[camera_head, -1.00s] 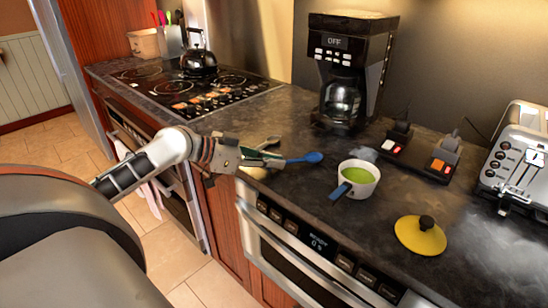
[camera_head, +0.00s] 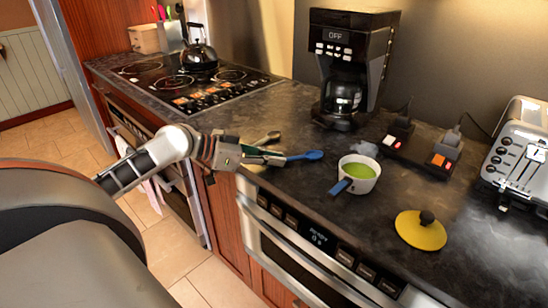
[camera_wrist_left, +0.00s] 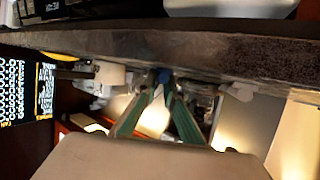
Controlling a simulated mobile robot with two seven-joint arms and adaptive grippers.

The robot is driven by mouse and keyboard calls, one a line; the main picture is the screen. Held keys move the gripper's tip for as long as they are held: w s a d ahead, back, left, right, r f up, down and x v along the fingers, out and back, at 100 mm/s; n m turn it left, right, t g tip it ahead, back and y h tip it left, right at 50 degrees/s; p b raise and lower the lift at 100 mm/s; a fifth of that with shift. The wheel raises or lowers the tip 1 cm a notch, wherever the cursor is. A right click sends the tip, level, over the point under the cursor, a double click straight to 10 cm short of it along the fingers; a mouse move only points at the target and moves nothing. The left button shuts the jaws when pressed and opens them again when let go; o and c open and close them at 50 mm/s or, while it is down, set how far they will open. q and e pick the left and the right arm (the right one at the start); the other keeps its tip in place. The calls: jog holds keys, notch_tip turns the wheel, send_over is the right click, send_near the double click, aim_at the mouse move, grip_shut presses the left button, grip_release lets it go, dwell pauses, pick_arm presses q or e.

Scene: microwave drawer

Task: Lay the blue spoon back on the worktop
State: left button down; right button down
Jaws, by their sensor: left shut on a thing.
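The blue spoon (camera_head: 305,156) shows its bowl pointing right, just at the front edge of the worktop (camera_head: 300,184). My left gripper (camera_head: 272,157) is shut on its handle end from the left. The fingers hide part of the handle. In the left wrist view my green-sided fingers (camera_wrist_left: 163,100) close in on a small blue piece of the spoon (camera_wrist_left: 165,76), close to the worktop's edge (camera_wrist_left: 110,45). I cannot tell whether the spoon touches the worktop. My right gripper is not in view.
Another, dull spoon (camera_head: 268,137) lies just behind the blue one. A white pot (camera_head: 366,186) with green contents stands to the right, and a yellow lid (camera_head: 410,232) lies nearer the front. A coffee maker (camera_head: 350,60) and a toaster (camera_head: 520,160) stand behind.

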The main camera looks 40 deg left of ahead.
pick_arm(q)
jog(key=c, duration=2)
grip_release()
jog(key=shift+c, duration=0.2)
jog(key=shift+a, duration=0.1)
jog(key=v, duration=1.2)
